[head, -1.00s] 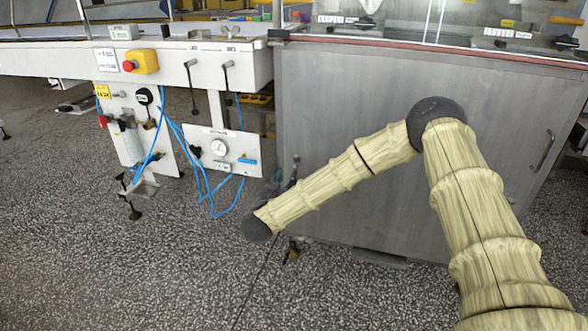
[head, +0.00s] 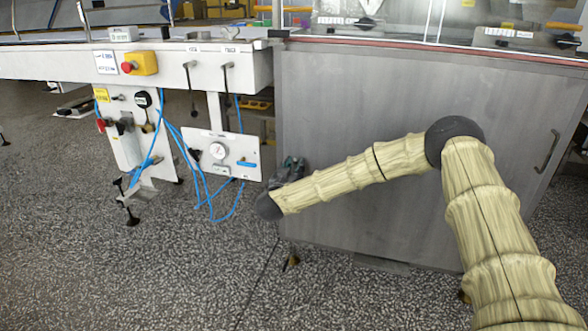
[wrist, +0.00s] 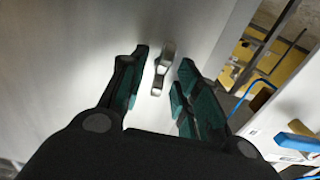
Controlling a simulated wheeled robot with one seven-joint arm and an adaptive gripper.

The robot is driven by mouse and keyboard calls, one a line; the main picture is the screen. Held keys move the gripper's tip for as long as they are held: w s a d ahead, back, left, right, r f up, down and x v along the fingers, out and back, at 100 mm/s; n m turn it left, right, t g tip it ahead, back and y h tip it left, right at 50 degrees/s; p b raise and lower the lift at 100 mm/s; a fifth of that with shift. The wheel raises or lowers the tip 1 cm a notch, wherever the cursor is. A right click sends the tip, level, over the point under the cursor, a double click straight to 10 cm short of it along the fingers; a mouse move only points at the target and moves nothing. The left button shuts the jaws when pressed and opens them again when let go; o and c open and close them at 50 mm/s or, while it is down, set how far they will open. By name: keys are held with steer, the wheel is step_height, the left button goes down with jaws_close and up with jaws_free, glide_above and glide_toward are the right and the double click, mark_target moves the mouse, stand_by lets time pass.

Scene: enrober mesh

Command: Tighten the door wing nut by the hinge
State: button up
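In the wrist view a small grey metal wing nut (wrist: 163,68) stands out from the pale cabinet door face. My gripper (wrist: 162,82) is open, with one dark, green-padded finger on each side of the nut. A gap shows between the nut and each pad. The nut looks upright and slightly tilted in this view. In the head view my gripper (head: 290,168) is at the left edge of the grey cabinet door (head: 360,120), partly hidden behind my wrist. The wing nut cannot be made out in the head view.
Left of the door are a white panel with a gauge (head: 218,151), looping blue hoses (head: 207,190) and a red emergency button on a yellow box (head: 140,63). A door handle (head: 546,150) is at the far right. Speckled floor in front is open.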

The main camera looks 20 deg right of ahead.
steer(key=shift+c, duration=0.4)
jaws_close()
